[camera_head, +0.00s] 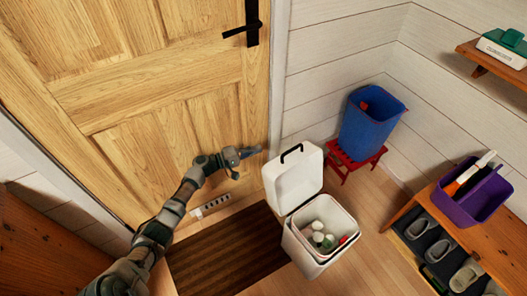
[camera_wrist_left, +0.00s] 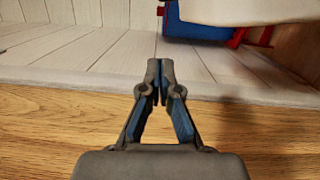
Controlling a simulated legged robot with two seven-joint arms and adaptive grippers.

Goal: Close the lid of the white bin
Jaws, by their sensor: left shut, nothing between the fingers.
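The white bin (camera_head: 297,258) stands on the floor right of the mat in the head view, with several small items inside. Its white lid (camera_head: 287,180) is raised upright on the bin's far side, with a black handle at the top. My left gripper (camera_head: 257,150) is shut and empty, just left of and behind the top of the lid. In the left wrist view, the closed fingers (camera_wrist_left: 160,65) point toward the plank wall. A pale edge, probably the lid (camera_wrist_left: 250,8), shows at the top right. My right gripper is not in view.
A blue bucket (camera_head: 370,125) on a red stool (camera_head: 353,165) stands behind the bin. A wooden door (camera_head: 150,90) is at the left. A bench (camera_head: 505,235) holds a purple tub (camera_head: 480,200) with shoes beneath. A striped brown mat (camera_head: 225,255) and a power strip (camera_head: 210,206) lie left.

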